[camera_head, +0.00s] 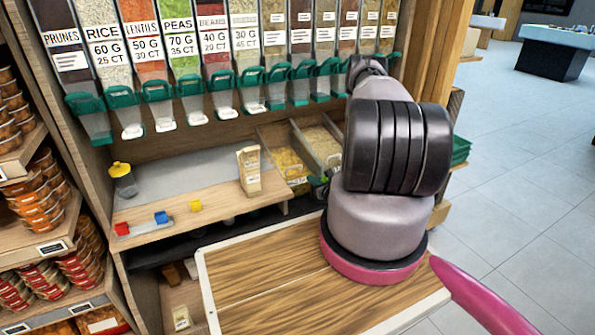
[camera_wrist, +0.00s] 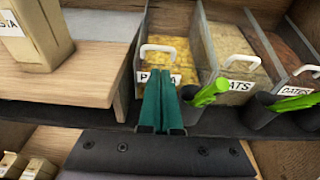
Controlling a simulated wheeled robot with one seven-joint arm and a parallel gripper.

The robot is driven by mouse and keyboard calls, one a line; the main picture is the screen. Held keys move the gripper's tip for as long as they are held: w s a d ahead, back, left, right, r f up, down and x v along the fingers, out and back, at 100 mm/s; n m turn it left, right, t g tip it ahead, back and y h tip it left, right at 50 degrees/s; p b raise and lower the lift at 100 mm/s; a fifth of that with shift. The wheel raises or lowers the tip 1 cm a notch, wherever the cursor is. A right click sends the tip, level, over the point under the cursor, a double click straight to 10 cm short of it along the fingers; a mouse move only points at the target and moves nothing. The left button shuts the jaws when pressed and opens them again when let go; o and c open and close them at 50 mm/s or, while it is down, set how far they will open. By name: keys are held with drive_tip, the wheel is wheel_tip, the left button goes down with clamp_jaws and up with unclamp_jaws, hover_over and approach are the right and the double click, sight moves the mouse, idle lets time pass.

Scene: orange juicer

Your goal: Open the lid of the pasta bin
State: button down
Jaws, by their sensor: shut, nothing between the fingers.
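The pasta bin (camera_wrist: 170,72) is in the upper middle of the wrist view, with yellow pasta showing inside. A white handle (camera_wrist: 157,50) spans its top; it seems to sit on a clear lid, lying flat, though the lid's edges are hard to make out. The front label is partly hidden by my gripper. My gripper (camera_wrist: 165,88), with green fingers, is shut and empty, in front of the bin's label; I cannot tell whether it touches. In the head view the pasta bin (camera_head: 287,163) stands left of my arm, and my gripper is mostly hidden.
The oats bin (camera_wrist: 238,60) stands right of the pasta bin, then a dates bin (camera_wrist: 290,50). Green-handled scoops (camera_wrist: 208,92) sit in dark holders before the bins. A wooden shelf (camera_wrist: 75,80) with a paper pasta bag (camera_wrist: 35,40) is at left. Dispensers (camera_head: 205,60) hang above.

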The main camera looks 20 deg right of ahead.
sight(295, 167)
drive_tip(key=x, duration=1.1)
drive_tip(key=shift+w, duration=0.35)
